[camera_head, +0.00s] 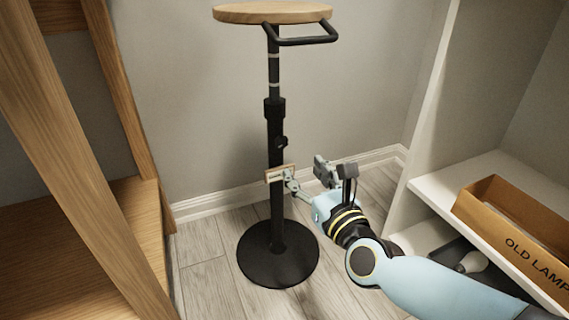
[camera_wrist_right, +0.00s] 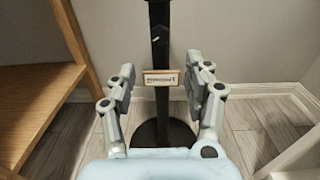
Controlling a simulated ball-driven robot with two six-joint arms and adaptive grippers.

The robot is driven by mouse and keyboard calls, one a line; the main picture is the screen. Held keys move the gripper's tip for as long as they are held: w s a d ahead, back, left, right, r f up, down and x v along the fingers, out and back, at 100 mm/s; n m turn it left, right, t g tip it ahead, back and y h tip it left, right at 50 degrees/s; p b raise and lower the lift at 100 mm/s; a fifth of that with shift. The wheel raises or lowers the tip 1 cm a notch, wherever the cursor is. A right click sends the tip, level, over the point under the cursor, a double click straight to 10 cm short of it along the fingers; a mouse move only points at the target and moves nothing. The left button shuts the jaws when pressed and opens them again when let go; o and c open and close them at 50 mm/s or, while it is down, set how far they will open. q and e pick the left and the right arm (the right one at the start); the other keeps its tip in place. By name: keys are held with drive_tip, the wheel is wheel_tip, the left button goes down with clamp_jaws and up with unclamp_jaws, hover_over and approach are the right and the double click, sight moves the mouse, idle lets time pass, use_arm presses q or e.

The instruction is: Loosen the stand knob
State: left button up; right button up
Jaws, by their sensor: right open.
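The stand has a round wooden top (camera_head: 272,13), a black column (camera_head: 276,205) and a round black base (camera_head: 278,262) on the floor. The dark stand knob (camera_head: 282,142) sits on the right side of the column, just below the thicker collar. A small framed label (camera_head: 280,173) is on the column below the knob; it also shows in the right wrist view (camera_wrist_right: 161,78). My right gripper (camera_head: 305,174) is open and empty, in front of and below the knob. In the right wrist view its fingers (camera_wrist_right: 160,85) are spread to either side of the column. My left gripper is out of view.
A wooden shelf unit (camera_head: 62,130) stands close on the left. A white shelf (camera_head: 480,178) on the right holds a cardboard box (camera_head: 515,232) marked "OLD LAMP" and a bulb (camera_head: 472,262) below it. A black handle (camera_head: 305,40) juts out under the stand's top. The wall is close behind.

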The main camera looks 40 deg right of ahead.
sight(283, 145)
drive_tip(key=x, duration=1)
drive_tip(key=shift+w+r, duration=0.1)
drive_tip(key=shift+w, duration=0.15)
drive_tip(key=shift+c, duration=0.4)
clamp_jaws()
